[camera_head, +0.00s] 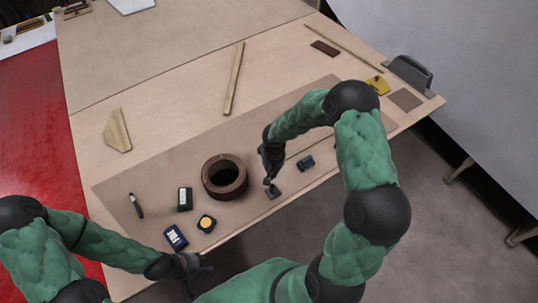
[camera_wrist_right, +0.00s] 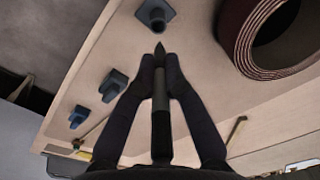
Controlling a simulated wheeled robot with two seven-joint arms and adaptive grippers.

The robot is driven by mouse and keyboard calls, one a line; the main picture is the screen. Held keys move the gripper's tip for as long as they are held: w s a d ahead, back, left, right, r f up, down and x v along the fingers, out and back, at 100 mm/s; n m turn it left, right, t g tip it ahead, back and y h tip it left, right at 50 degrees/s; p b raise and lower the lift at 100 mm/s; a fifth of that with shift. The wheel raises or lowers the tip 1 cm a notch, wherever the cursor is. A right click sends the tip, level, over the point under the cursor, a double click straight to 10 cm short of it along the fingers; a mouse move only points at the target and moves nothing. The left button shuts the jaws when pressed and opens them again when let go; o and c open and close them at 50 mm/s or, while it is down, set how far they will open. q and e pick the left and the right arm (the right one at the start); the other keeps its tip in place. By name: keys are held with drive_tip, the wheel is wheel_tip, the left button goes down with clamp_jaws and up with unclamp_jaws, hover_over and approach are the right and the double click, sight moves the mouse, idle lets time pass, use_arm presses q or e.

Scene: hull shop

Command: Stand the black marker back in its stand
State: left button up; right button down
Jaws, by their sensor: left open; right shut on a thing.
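The black marker (camera_wrist_right: 161,110) is held between the fingers of my right gripper (camera_wrist_right: 160,75), its pointed end facing away from the wrist camera. A small dark stand (camera_wrist_right: 155,14) with a square base and round socket lies just beyond that tip, with a gap visible between them. In the head view the stand (camera_head: 273,193) is on the brown mat, right below my right gripper (camera_head: 270,178). The marker is hard to make out there. My left gripper (camera_head: 202,268) is open and empty by the table's front edge.
A dark brown ring (camera_head: 224,177) stands left of the stand, and a small dark block (camera_head: 306,163) lies right of it. A dark pen-like thing (camera_head: 136,206), a dark green box (camera_head: 185,199), a blue box (camera_head: 175,238) and a yellow-faced block (camera_head: 206,223) lie further left.

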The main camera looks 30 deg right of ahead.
drive_tip(key=shift+w+d+r+p, duration=0.25)
drive_tip(key=shift+r+p, duration=0.05)
drive_tip(key=shift+r, duration=0.05)
use_arm(q)
drive_tip(key=shift+w+r, duration=0.3)
drive_tip(key=shift+r, duration=0.25)
use_arm(e)
drive_tip(key=shift+f, duration=0.1)
drive_tip(key=shift+f, duration=0.15)
use_arm(q)
drive_tip(key=shift+f+b, duration=1.65)
drive_tip(key=shift+b, duration=0.1)
use_arm(e)
hover_over(273, 190)
drive_tip(key=w, duration=0.1)
drive_tip(key=shift+w+d+f, duration=0.1)
drive_tip(key=shift+f, duration=1.25)
drive_tip(key=shift+w+d+f, duration=0.1)
drive_tip(key=shift+f, duration=1.2)
use_arm(q)
drive_tip(key=shift+f+b, duration=0.85)
use_arm(e)
drive_tip(key=shift+s+f, duration=0.1)
drive_tip(key=shift+f, duration=0.25)
use_arm(q)
drive_tip(key=shift+f+b, duration=1.15)
use_arm(e)
drive_tip(key=shift+f, duration=0.9)
use_arm(q)
drive_tip(key=shift+f+b, duration=0.3)
